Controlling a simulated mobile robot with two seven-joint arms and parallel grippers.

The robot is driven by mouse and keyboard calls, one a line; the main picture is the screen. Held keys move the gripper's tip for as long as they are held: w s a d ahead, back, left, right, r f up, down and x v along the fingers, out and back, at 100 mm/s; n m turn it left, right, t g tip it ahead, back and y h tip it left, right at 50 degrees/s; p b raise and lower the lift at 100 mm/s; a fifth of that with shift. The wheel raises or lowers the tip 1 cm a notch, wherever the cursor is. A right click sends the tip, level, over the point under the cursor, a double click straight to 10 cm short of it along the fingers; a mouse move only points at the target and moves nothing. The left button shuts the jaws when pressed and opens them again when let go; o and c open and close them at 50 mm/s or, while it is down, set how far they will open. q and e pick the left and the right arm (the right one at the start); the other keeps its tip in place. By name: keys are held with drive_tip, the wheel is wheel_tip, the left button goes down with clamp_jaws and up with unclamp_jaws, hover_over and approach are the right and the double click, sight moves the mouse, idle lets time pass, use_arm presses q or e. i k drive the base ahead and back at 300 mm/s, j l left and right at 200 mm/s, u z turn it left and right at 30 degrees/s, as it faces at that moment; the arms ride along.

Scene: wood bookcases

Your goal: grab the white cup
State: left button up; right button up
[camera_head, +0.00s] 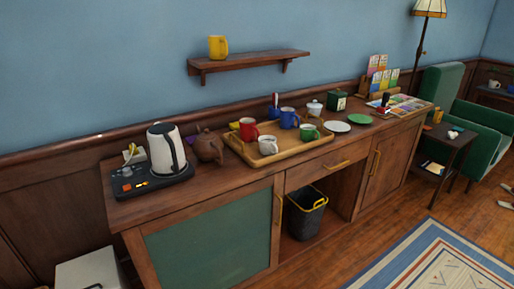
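A white cup (268,145) stands upright near the front left edge of a wooden tray (293,152) on the sideboard. A red mug (248,129) is just behind it to the left. A blue mug (289,117) stands behind it to the right, and a green cup (309,132) stands to its right on the tray. Another small white cup-like item (494,84) sits on a far shelf at the right edge, too small to make out well. Neither of my grippers shows in the head view.
The sideboard (229,187) also holds a white kettle (166,149) on a dark base, a brown teapot (208,147), a lidded white pot (314,107) and plates (337,127). A bin (305,213) stands below.

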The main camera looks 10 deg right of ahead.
sight(269, 147)
drive_tip(key=i+l+u, duration=0.15)
drive_tip(key=u, duration=0.15)
drive_tip(key=i+l+u, duration=0.1)
drive_tip(key=l+u, duration=0.2)
drive_tip(key=i+l+u, duration=0.15)
drive_tip(key=l, duration=0.25)
drive_tip(key=l+u, duration=0.1)
drive_tip(key=l, duration=0.3)
drive_tip(key=i+l, duration=0.1)
drive_tip(key=l, duration=0.5)
drive_tip(key=i+l+u, duration=0.1)
drive_tip(key=l, duration=0.45)
drive_tip(key=i+l, duration=0.1)
drive_tip(key=l, duration=0.5)
drive_tip(key=i+l+u, duration=0.1)
drive_tip(key=l, duration=0.5)
